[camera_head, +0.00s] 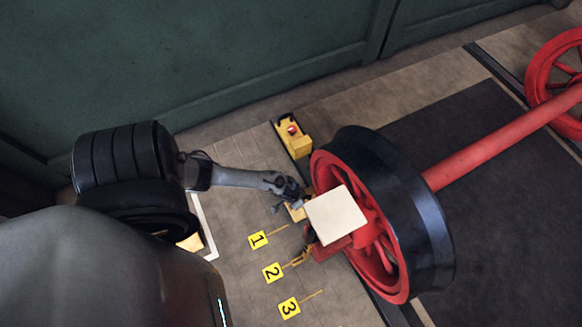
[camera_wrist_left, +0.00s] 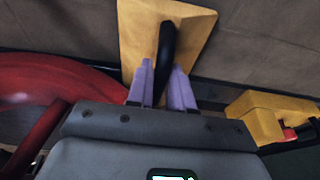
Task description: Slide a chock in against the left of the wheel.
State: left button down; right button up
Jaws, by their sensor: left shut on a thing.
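The red-spoked wheel (camera_head: 378,250) with its wide black rim stands on the rail in the head view. Part of it shows at the left of the wrist view (camera_wrist_left: 50,80). My left gripper (camera_head: 292,196) is just left of the wheel. In the wrist view its purple fingers (camera_wrist_left: 163,85) are shut on the black handle of a yellow chock (camera_wrist_left: 190,30). Only a small part of this chock (camera_head: 297,213) shows in the head view, beneath the gripper and close to the wheel. I cannot tell whether it touches the wheel. My right gripper is not in view.
A yellow block with a red part (camera_head: 292,136) sits on the rail above the wheel. A cream square plate (camera_head: 335,214) covers part of the wheel. Yellow floor markers 1 (camera_head: 258,240), 2 (camera_head: 272,272) and 3 (camera_head: 289,307) lie left. A green wall (camera_head: 200,60) stands behind.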

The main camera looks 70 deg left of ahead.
pick_arm(q)
jog(key=shift+w+f, duration=0.1)
jog(key=shift+w, duration=0.6)
jog(key=shift+f, duration=0.25)
jog(key=shift+w+d+r, duration=0.15)
jog(key=shift+d, duration=0.6)
jog(key=shift+d+p, duration=0.3)
jog(key=shift+d, duration=0.8)
jog(key=shift+w+d, duration=0.15)
jog(key=shift+d, duration=0.1)
jog(key=shift+f, duration=0.2)
